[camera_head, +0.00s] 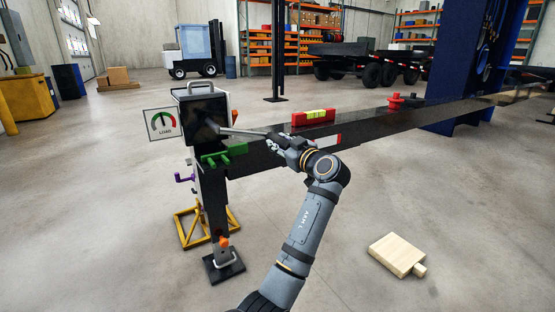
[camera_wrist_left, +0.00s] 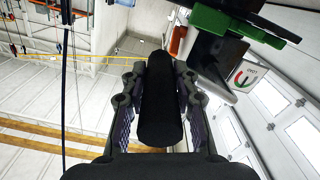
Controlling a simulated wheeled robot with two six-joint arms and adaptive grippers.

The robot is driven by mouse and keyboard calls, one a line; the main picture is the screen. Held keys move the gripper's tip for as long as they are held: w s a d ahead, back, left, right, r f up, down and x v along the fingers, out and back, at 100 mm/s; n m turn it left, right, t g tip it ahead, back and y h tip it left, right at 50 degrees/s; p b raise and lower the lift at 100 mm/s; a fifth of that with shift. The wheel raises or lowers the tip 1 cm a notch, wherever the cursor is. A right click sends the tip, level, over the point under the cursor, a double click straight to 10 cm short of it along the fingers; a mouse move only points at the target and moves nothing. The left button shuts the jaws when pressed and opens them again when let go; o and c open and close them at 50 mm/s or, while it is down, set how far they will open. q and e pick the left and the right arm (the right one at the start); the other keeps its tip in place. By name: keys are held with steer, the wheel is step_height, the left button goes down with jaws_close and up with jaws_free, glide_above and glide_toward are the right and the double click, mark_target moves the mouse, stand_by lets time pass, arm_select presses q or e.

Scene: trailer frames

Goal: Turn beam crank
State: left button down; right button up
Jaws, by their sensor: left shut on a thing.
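The crank's grey arm (camera_head: 242,132) reaches right from the black box at the near end of the long dark beam (camera_head: 365,123). My left gripper (camera_head: 284,144) is at the outer end of this arm, above the beam's near side. In the left wrist view, my left gripper (camera_wrist_left: 160,80) is shut on the black cylindrical crank handle (camera_wrist_left: 160,112), with one finger on each side. In the head view the gripper mostly hides the handle. My right gripper is not in view.
A green bracket (camera_head: 225,154) sits below the crank. A red level (camera_head: 313,116) and a red fitting (camera_head: 400,101) are on the beam. A load gauge sign (camera_head: 162,124) stands left. A jack leg on a foot plate (camera_head: 224,267) and a wooden block (camera_head: 397,254) are on the floor.

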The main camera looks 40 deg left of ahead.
arm_select(q)
steer(key=r, duration=0.1)
steer(key=r+n, duration=0.1)
steer(key=r, duration=0.1)
steer(key=shift+w+d+n+p, duration=0.1)
steer(key=shift+w+n+p, duration=0.15)
steer(key=shift+n+p, duration=0.05)
steer(key=shift+r+p, duration=0.3)
steer(key=shift+r, duration=0.45)
steer(key=c, duration=1)
jaws_free()
steer(key=shift+f, duration=0.1)
steer(key=shift+s+d, duration=0.1)
steer(key=shift+d, duration=0.35)
steer(key=v, duration=0.6)
steer(key=shift+s+d, duration=0.2)
